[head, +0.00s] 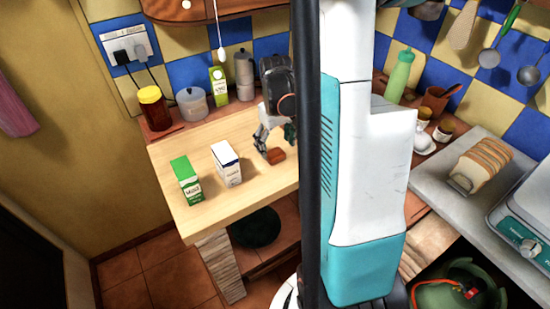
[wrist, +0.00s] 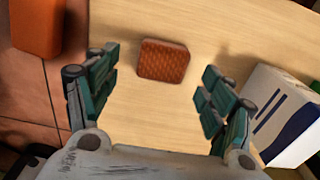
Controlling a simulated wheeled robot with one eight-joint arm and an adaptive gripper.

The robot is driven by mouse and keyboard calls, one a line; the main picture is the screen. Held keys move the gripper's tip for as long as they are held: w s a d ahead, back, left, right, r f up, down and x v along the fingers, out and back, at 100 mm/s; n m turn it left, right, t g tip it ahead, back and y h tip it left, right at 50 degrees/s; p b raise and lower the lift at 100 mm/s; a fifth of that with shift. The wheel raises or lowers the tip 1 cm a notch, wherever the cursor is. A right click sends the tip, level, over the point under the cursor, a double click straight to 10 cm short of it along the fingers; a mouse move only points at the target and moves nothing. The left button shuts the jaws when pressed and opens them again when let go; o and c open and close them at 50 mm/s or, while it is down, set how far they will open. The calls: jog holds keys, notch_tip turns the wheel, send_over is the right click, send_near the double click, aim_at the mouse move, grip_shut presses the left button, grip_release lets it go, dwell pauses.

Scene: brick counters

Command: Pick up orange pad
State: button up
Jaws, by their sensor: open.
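The orange pad (wrist: 164,61) is a small, textured orange-brown block lying flat on the light wooden counter (wrist: 140,110). In the wrist view it lies ahead of my gripper (wrist: 157,80), centred between the two fingers and touching neither. My gripper is open and empty. In the head view the pad (head: 275,156) is on the wooden counter, just right of and below the fingertips of my gripper (head: 264,145). My black column and white-teal body hide the counter to the right.
A white-and-blue carton (head: 226,164) stands left of the pad; in the wrist view it (wrist: 290,112) is close by the right finger. A green-and-white carton (head: 186,180) stands further left. Jars, a canister and a bottle line the back. An orange object (wrist: 37,27) shows at upper left.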

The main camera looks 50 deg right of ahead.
aim_at(275, 153)
notch_tip(275, 153, down, 4)
jog(key=shift+a+r+b, duration=0.15)
jog(key=shift+b, duration=0.5)
jog(key=shift+r, duration=0.1)
jog(key=c, duration=1)
jog(key=shift+o, duration=0.2)
jog(key=shift+r, duration=0.1)
notch_tip(275, 153, up, 20)
jog(key=p, duration=0.7)
jog(key=shift+o, duration=0.2)
jog(key=shift+c, duration=0.6)
jog(key=shift+s, duration=0.1)
